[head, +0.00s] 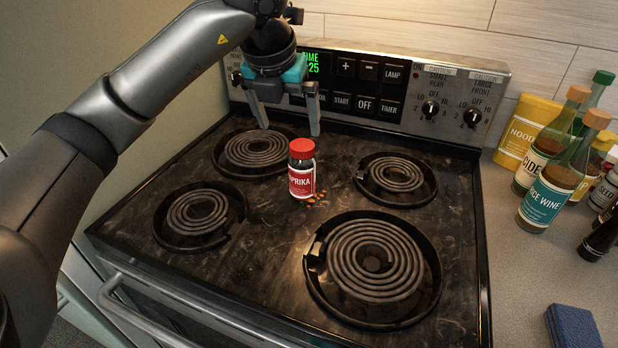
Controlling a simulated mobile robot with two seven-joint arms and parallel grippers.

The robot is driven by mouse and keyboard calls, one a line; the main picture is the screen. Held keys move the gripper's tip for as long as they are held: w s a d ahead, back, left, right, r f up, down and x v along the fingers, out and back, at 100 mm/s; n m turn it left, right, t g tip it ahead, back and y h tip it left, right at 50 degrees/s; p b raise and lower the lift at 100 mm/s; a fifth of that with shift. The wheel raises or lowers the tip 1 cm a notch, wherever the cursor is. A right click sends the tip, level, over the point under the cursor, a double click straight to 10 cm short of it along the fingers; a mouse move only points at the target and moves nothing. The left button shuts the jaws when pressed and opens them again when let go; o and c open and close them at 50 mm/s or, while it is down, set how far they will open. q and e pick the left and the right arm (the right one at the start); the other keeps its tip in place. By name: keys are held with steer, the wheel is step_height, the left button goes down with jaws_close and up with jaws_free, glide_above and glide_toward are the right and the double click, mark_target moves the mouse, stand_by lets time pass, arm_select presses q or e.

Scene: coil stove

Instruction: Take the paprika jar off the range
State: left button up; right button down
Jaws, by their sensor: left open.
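The paprika jar (302,170) stands upright on the dark range top (270,232), between the coil burners. It has a red lid and a red label with white lettering. Small orange-red flecks lie on the surface at its right foot. My left gripper (290,131) is open and empty, pointing down above the rear left part of the range. In the picture its fingers are just above and behind the jar, apart from it. My right gripper is not in view.
Coil burners surround the jar: rear left (256,148), rear right (397,175), front left (198,211) and front right (375,260). The control panel (400,95) rises behind. Bottles, including rice wine (543,203), crowd the right counter. A blue block (573,327) lies nearer; counter between is clear.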

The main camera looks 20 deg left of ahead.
mark_target(296, 152)
arm_select(q)
steer(key=b+x, duration=0.1)
steer(key=x, duration=0.8)
steer(key=shift+d+f, duration=0.1)
steer(key=shift+f, duration=0.15)
steer(key=shift+w+b+x, duration=0.2)
steer(key=shift+b+x, duration=0.35)
steer(key=shift+x, duration=2.4)
steer(key=shift+d+r, duration=0.15)
steer(key=shift+d, duration=0.1)
steer(key=shift+c, duration=0.2)
jaws_close()
